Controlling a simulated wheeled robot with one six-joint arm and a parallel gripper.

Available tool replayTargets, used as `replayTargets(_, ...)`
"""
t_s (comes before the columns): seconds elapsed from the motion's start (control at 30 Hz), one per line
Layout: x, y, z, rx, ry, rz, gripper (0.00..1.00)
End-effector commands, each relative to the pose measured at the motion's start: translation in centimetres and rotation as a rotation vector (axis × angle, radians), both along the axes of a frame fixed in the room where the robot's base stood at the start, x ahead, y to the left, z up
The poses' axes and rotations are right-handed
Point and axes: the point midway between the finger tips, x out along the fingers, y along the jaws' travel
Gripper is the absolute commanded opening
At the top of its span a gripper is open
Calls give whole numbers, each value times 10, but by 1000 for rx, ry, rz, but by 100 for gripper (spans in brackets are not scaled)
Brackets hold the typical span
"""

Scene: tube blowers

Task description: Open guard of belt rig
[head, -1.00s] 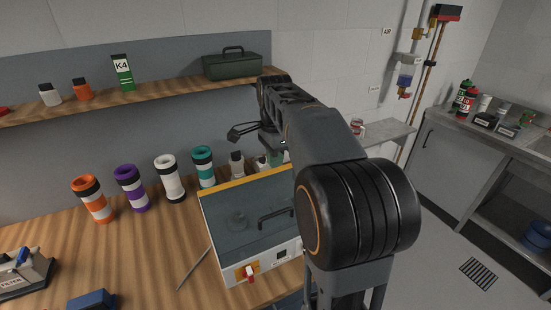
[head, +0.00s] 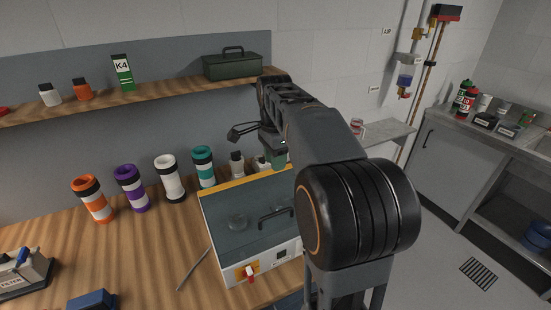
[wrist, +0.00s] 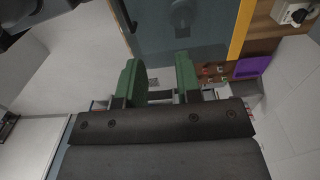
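The belt rig (head: 238,276) is a pale box on the wooden bench. Its dark see-through guard (head: 225,203) lies shut on top, with a yellow strip along the back edge and a black handle (head: 275,215) near the front. A round part shows faintly under the guard. My gripper (head: 276,158) is above the rig's back right, partly hidden by my arm. In the wrist view its two green fingers (wrist: 161,75) are apart with nothing between them. The guard (wrist: 185,30) lies beyond the fingertips there, and a dark bar, apparently the handle (wrist: 131,14), is at the top.
Orange (head: 93,199), purple (head: 131,188), white (head: 170,179) and teal (head: 203,167) banded tubes stand left of the rig. Small bottles (head: 237,164) stand behind it. A thin rod (head: 193,270) lies to its left. A shelf (head: 170,92) runs above.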

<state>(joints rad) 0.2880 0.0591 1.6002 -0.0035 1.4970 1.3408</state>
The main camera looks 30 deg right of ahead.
Motion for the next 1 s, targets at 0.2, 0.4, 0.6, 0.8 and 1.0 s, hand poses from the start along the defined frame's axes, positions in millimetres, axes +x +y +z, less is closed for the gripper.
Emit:
replayTargets(0.2, 0, 0, 0, 0, 0, 0, 38)
replayTargets(0.4, 1, 0, 8, 0, -1, 0, 38)
replayTargets(0.6, 2, 0, 44, -1, -4, 0, 38)
replayTargets(0.8, 2, 0, 85, -1, -3, 0, 38)
replayTargets(1.0, 2, 0, 118, 0, -2, 0, 38)
